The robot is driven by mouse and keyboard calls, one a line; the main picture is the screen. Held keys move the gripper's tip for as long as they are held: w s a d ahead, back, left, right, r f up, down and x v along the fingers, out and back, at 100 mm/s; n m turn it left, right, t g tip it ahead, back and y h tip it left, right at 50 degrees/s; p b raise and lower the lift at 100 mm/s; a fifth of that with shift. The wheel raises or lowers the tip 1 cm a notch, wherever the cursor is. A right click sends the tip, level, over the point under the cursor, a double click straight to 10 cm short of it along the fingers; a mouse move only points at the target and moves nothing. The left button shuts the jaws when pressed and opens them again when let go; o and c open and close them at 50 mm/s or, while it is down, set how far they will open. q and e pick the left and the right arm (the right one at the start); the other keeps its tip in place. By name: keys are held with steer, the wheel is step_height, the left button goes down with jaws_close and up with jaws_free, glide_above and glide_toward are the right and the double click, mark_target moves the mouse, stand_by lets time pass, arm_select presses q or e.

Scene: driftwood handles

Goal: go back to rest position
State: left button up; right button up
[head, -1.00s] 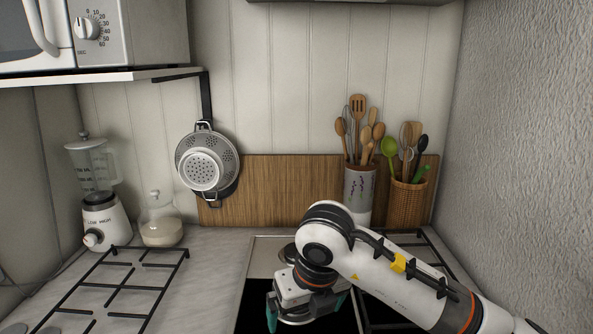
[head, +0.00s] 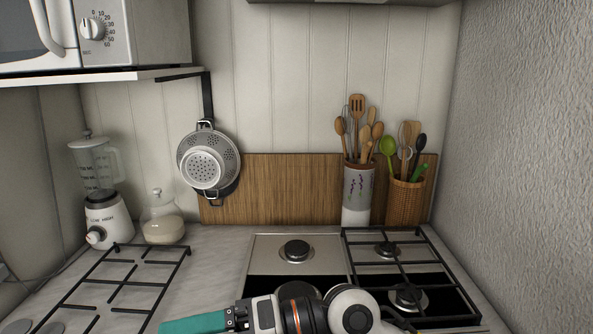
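My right arm comes in at the bottom edge of the head view. Its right gripper (head: 192,323) lies low at the bottom, with teal fingers pointing left over the front of the counter and hob. The fingers overlap and are cut off by the picture's edge, so their opening and anything between them cannot be made out. My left gripper is not in view.
A gas hob (head: 268,263) with black grates lies beneath the arm; a loose grate (head: 128,282) lies on the left counter. A blender (head: 103,215), glass jar (head: 162,222), utensil pot (head: 357,195) and wicker basket (head: 405,203) stand behind. A shelf (head: 100,77) overhangs the left.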

steer(key=w+d+r+m+t+y, duration=0.25)
steer(key=d+m+t, duration=0.35)
steer(key=m+t, duration=0.4)
steer(key=w+d+r+m+t+y, duration=0.1)
steer(key=w+d+r+m+t, duration=0.4)
steer(key=m+t, duration=0.45)
steer(key=w+d+f+m+t+h, duration=0.1)
steer(key=w+d+f+m+h, duration=0.1)
steer(key=d+f+m+h, duration=1.6)
steer(key=s+d+f+m+g+h, duration=0.3)
steer(key=s+f+g, duration=0.5)
steer(key=f, duration=0.6)
steer(key=s+f+g+y, duration=0.1)
steer(key=s+f+g, duration=0.25)
steer(key=s, duration=0.45)
steer(key=s+f+g, duration=0.3)
steer(key=s+f, duration=0.1)
steer(key=s, duration=0.3)
step_height(320, 180, down, 26)
steer(key=g, duration=0.1)
steer(key=s+d+f+g, duration=0.1)
steer(key=s+d+f, duration=0.2)
steer(key=s+f, duration=1.3)
steer(key=shift+s+d, duration=0.15)
steer(key=shift+s, duration=0.35)
